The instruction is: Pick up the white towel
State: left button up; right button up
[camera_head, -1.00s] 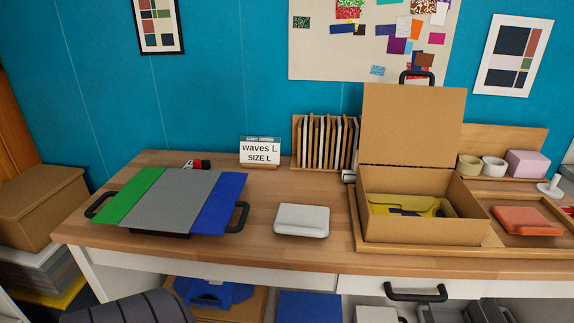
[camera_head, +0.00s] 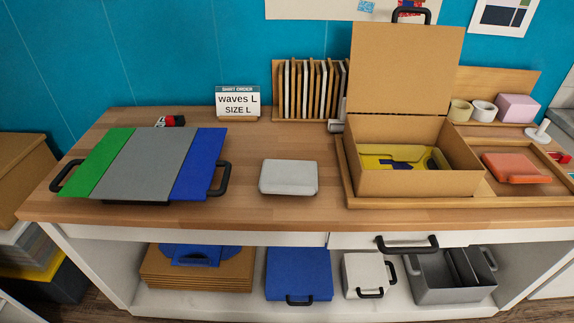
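A white, folded, flat bundle with rounded edges, which looks like the white towel (camera_head: 289,177), lies on the wooden tabletop (camera_head: 290,208) near the middle. It lies flat, with bare wood around it and nothing on top of it. Neither of my grippers shows in the head view, so nothing is seen touching the towel.
Left of the towel is a green, grey and blue board (camera_head: 147,165) with black handles. Right of it an open cardboard box (camera_head: 415,183) stands in a wooden tray (camera_head: 349,190). Behind are an order sign (camera_head: 238,102) and a rack (camera_head: 309,90). A drawer handle (camera_head: 406,245) sticks out below.

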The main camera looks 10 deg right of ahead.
aim_at(281, 177)
jog(key=i+l+u, duration=0.1)
jog(key=i+l, duration=0.75)
jog(key=i, duration=0.15)
jog(key=z, duration=1.55)
jog(key=j+u, duration=0.15)
jog(key=u, duration=0.2)
jog(key=k+j+u, duration=0.15)
jog(key=u, duration=0.2)
jog(key=j+u, duration=0.2)
jog(key=u, duration=0.15)
